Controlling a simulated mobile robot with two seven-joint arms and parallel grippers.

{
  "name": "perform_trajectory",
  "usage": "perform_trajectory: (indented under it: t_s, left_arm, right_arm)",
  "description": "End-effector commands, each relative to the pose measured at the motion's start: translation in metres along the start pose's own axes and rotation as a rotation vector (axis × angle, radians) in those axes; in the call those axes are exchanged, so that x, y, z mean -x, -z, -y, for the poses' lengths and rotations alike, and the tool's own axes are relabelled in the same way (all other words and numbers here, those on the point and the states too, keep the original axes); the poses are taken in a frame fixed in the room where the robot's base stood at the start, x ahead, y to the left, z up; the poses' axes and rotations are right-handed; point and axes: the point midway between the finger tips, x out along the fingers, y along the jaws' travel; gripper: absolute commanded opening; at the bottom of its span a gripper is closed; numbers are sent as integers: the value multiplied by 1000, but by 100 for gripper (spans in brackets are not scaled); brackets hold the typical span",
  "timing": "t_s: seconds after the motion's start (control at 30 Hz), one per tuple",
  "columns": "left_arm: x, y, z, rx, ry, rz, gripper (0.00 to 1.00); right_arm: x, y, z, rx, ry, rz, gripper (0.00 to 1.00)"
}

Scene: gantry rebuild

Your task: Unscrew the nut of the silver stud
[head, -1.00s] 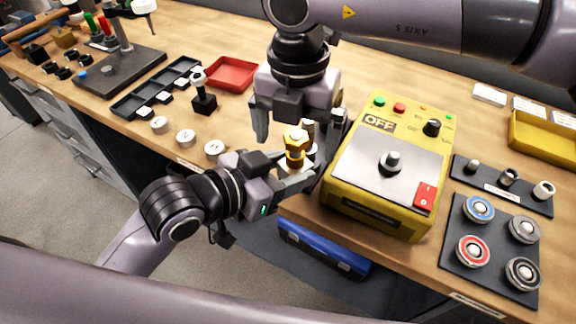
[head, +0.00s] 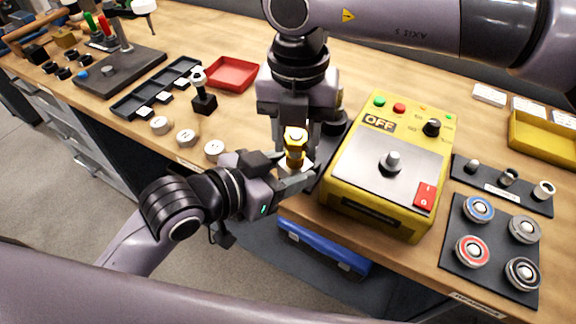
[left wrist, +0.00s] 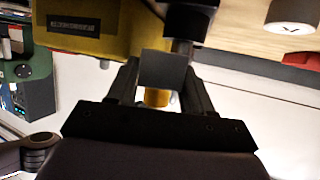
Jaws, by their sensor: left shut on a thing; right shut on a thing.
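A brass-coloured nut (head: 295,140) sits upright on top of the stud, above my left gripper, in front of the yellow box. My left gripper (head: 295,172) comes in from the left and is shut on the stud below the nut. The stud is mostly hidden by the fingers, so its silver colour cannot be made out. My right gripper (head: 295,132) points down from above, its fingers on either side of the nut and shut on it. In the left wrist view, a grey block (left wrist: 163,70) and a bit of brass colour show between the left fingers (left wrist: 160,88).
A yellow control box (head: 345,190) reading OFF stands close on the right. A red tray (head: 232,73) and a black compartment tray (head: 127,105) lie to the left. A dark board (head: 450,262) with several round discs lies at the right. Bare bench edge runs in front.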

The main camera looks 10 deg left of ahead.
Motion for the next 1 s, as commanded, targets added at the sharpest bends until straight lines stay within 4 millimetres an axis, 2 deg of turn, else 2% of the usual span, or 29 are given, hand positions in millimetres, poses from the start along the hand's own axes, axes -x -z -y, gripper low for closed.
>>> perform_trajectory:
  t_s: [1.0]
  left_arm:
    - [0, 2, 0, -1, 1, -6, 0]
  right_arm:
    - [1, 0, 0, 1105, -2, 0, 8]
